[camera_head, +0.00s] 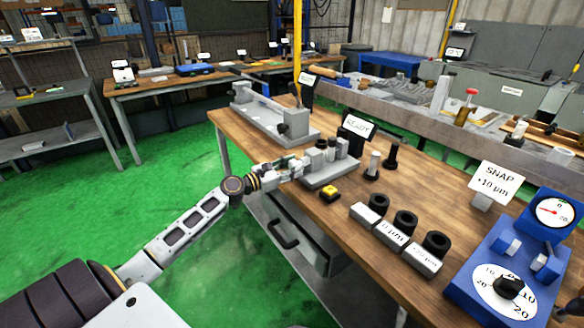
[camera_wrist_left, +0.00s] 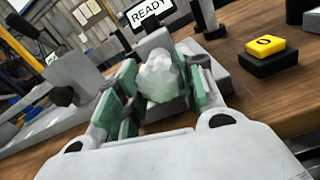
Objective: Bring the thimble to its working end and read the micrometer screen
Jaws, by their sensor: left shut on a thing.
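The micrometer (camera_head: 332,172) is a grey base with upright blocks and dark round parts near the table's left edge. Its screen (camera_head: 357,127) stands behind it and reads READY, also in the left wrist view (camera_wrist_left: 150,12). My left gripper (camera_head: 290,168) reaches in from the left at the micrometer's left end. In the left wrist view its green-padded fingers are shut on a pale, rounded thimble (camera_wrist_left: 160,76). The fingers hide much of the thimble in the head view. My right gripper is in neither view.
A yellow button (camera_head: 330,190) marked 0 sits on the wooden table in front of the micrometer. A grey fixture (camera_head: 270,118) stands behind.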

